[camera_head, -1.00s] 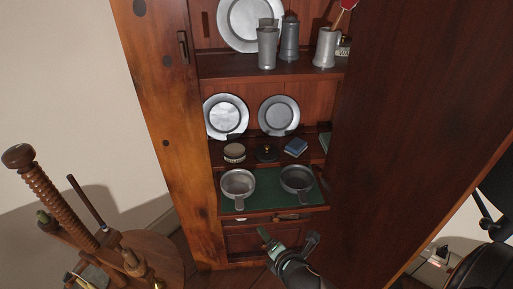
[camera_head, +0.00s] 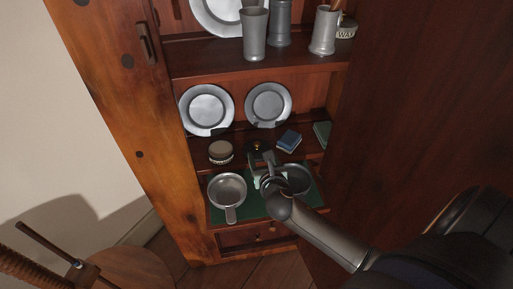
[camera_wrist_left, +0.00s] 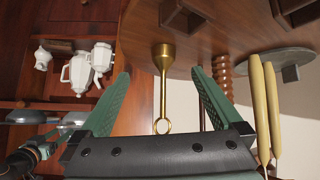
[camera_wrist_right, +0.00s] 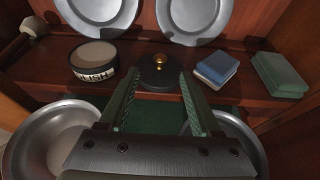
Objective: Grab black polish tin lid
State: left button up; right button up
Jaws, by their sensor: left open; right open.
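The black polish tin lid (camera_wrist_right: 158,76) is a dark round disc with a small brass knob. The fingers are empty. My left gripper (camera_wrist_left: 163,80) is open and empty, facing a wooden round table with a brass piece.
Pewter plates (camera_head: 207,108) lean behind. Pewter pans (camera_head: 227,189) sit in front on the green mat. A cabinet door (camera_head: 420,110) stands at right.

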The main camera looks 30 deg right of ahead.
aim_at(258, 145)
jog(key=b+x, duration=0.2)
jog(key=x, duration=0.6)
jog(key=shift+w+d, duration=0.15)
jog(key=shift+w, duration=0.05)
grip_shut()
dwell(0.4)
